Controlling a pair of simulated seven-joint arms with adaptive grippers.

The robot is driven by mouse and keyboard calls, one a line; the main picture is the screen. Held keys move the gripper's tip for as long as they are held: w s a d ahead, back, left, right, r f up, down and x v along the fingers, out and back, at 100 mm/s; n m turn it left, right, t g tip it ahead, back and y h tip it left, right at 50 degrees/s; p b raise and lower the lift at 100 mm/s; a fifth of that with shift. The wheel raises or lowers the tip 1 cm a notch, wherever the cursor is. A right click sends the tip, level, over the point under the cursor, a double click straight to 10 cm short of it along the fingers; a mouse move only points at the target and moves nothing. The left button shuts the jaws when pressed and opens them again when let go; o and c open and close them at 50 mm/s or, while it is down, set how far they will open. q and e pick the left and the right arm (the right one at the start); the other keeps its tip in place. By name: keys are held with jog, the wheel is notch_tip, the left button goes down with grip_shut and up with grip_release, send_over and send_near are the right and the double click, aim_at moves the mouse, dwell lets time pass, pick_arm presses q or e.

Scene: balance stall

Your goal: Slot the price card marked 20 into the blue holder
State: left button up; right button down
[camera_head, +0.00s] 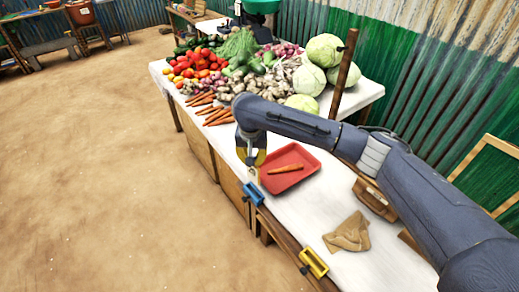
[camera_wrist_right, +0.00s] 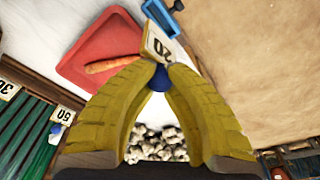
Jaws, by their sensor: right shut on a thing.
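My right gripper (camera_head: 252,165) comes down over the near edge of the stall table. It is shut on the price card marked 20 (camera_wrist_right: 161,44), which juts out past the fingertips (camera_wrist_right: 161,68); a blue round part shows between the fingers. In the head view the card (camera_head: 256,174) is small and its number cannot be read. The blue holder (camera_head: 253,194) sits at the table's front edge, just below the card. In the right wrist view the holder (camera_wrist_right: 164,17) is just beyond the card; whether they touch is unclear. My left gripper is not in view.
A red tray (camera_head: 311,161) with a carrot (camera_head: 286,169) lies beside the gripper. A yellow holder (camera_head: 314,263) is farther along the edge, near a brown cloth (camera_head: 347,233). Vegetables are heaped at the back. Cards marked 50 (camera_wrist_right: 64,115) and 30 (camera_wrist_right: 8,88) show in the wrist view.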

aim_at(253, 175)
jog(key=shift+f+m, duration=0.1)
jog(key=shift+m, duration=0.2)
jog(key=shift+f, duration=2.7)
jog(key=shift+f, duration=0.15)
jog(key=shift+f, duration=0.3)
jog(key=shift+f, duration=1.2)
